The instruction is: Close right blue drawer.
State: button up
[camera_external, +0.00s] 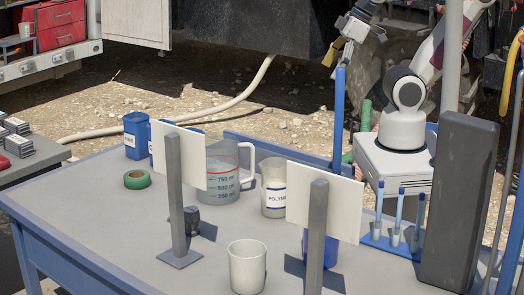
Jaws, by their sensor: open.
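No blue drawer can be made out in this view. The blue table (110,222) shows its grey top and a blue front edge at the left. My gripper (334,57) is at the top, right of centre, pointing down and left, high above the table's far side. It is open and holds nothing that I can see. It is well apart from the things on the table.
A clear measuring jug (222,180), a polymer beaker (273,192), a white cup (247,267) and a green tape roll (137,179) stand on the table. Two upright posts with white boards (325,203) and a tall dark grey panel (458,205) rise there. The front left tabletop is clear.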

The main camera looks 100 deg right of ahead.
jog(key=shift+a+r+n, duration=0.15)
jog(key=shift+a+n, duration=0.15)
jog(key=shift+a, duration=0.2)
